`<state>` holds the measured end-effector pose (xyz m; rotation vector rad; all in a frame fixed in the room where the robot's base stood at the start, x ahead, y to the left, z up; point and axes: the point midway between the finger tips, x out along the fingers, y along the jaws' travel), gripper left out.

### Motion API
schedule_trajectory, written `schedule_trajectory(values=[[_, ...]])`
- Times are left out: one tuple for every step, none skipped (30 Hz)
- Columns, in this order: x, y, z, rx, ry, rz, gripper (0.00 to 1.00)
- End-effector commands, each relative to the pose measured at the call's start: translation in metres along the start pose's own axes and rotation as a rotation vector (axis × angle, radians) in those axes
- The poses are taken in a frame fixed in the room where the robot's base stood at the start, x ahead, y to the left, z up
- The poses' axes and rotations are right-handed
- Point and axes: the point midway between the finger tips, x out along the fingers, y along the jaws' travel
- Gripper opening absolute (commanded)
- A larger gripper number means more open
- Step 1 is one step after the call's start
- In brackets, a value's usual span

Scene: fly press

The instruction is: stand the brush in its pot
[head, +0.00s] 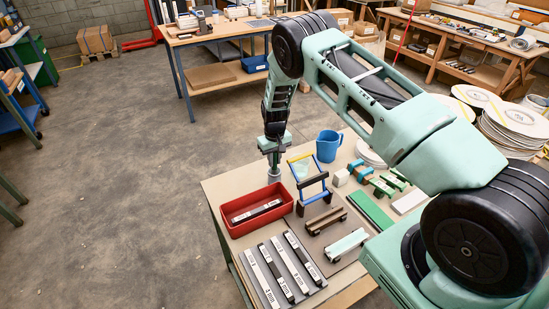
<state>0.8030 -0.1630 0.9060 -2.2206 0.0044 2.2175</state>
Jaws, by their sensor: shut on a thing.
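My gripper (272,158) points down at the far left part of the workbench, just behind the red tray. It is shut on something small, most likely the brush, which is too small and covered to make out. A small grey cylinder (274,175), seemingly the pot, stands right below the gripper. I cannot tell whether the held thing is inside it or above it.
The workbench (215,187) holds a red tray (237,228) with dark bars, a blue jug (329,146), frames with blue and black bars (312,185), labelled bars (293,262) and green blocks. A second table stands behind. The floor at left is clear.

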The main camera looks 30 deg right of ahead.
Motion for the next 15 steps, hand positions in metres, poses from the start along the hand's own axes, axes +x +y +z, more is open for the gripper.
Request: schedule_trajectory(values=[[0.0001,0.0,0.0,0.0,0.0,0.0,0.0],[0.0001,0.0,0.0,0.0,0.0,0.0,0.0],[0.0007,0.0,0.0001,0.0,0.0,0.0,0.0],[0.0016,0.0,0.0001,0.0,0.0,0.0,0.0],[0.0027,0.0,0.0001,0.0,0.0,0.0,0.0],[0.0041,0.0001,0.0001,0.0,0.0,0.0,0.0],[0.0038,0.0001,0.0001,0.0,0.0,0.0,0.21],[0.0028,0.0001,0.0001,0.0,0.0,0.0,0.3],[0.0026,0.0001,0.0001,0.0,0.0,0.0,0.4],[0.0026,0.0001,0.0001,0.0,0.0,0.0,0.4],[0.0026,0.0,0.0002,0.0,0.0,0.0,0.4],[0.0026,0.0,0.0001,0.0,0.0,0.0,0.4],[0.0025,0.0,0.0001,0.0,0.0,0.0,0.4],[0.0025,0.0,0.0002,0.0,0.0,0.0,0.4],[0.0025,0.0,0.0001,0.0,0.0,0.0,0.4]])
